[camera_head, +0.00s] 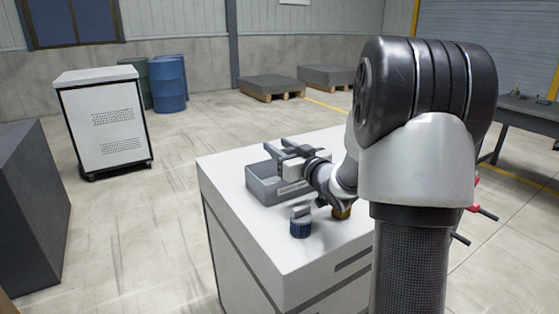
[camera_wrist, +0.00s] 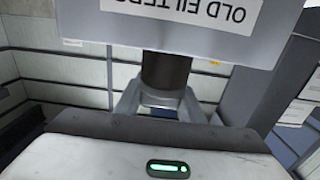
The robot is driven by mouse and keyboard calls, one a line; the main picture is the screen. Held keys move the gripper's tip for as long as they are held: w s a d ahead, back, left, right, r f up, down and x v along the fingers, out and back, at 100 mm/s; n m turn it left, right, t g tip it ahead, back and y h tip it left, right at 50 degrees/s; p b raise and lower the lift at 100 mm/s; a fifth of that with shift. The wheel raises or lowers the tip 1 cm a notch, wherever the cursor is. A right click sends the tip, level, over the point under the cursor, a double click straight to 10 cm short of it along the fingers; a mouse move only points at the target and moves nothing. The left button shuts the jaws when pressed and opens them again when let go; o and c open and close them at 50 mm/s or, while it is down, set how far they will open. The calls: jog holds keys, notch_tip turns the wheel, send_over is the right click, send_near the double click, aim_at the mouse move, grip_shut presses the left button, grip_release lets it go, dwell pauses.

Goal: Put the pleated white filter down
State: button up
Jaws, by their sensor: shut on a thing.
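My gripper (camera_wrist: 162,103) reaches level over the grey bin (camera_head: 262,187) on the white cabinet; it also shows in the head view (camera_head: 288,147). In the wrist view its two fingers are shut on a dark brown cylinder (camera_wrist: 166,72) with a pale part between the fingers. I cannot make out white pleats on it. One end of the cylinder is hidden behind the wall of the bin (camera_wrist: 90,25), which shows upside down with an "OLD FILTERS" label. I cannot tell whether the cylinder touches the bin floor. In the head view the held thing is not clearly visible.
On the white cabinet top (camera_head: 228,170) stand a blue part with a grey cap (camera_head: 301,224) and a brownish-gold part (camera_head: 341,212) under my arm. A white cabinet on wheels (camera_head: 105,120), blue barrels (camera_head: 170,85) and pallets (camera_head: 272,88) stand farther back.

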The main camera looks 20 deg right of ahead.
notch_tip(320, 180, down, 3)
jog(key=shift+r, duration=0.15)
jog(key=shift+s+a+f+b, duration=0.1)
jog(key=shift+s+f+b, duration=0.1)
jog(key=shift+f+b, duration=0.6)
jog(key=o, duration=1.1)
jog(key=shift+f, duration=0.1)
jog(key=shift+r, duration=0.3)
jog(key=shift+w+r+p, duration=0.1)
jog(key=shift+r+p, duration=0.4)
jog(key=shift+p, duration=0.25)
jog(key=s, duration=0.4)
jog(key=s+d, duration=0.1)
jog(key=s, duration=0.2)
jog(key=s+d+p, duration=0.1)
jog(key=s, duration=0.3)
jog(key=shift+s+d+r, duration=0.1)
jog(key=shift+s+d, duration=0.1)
jog(key=shift+s, duration=0.1)
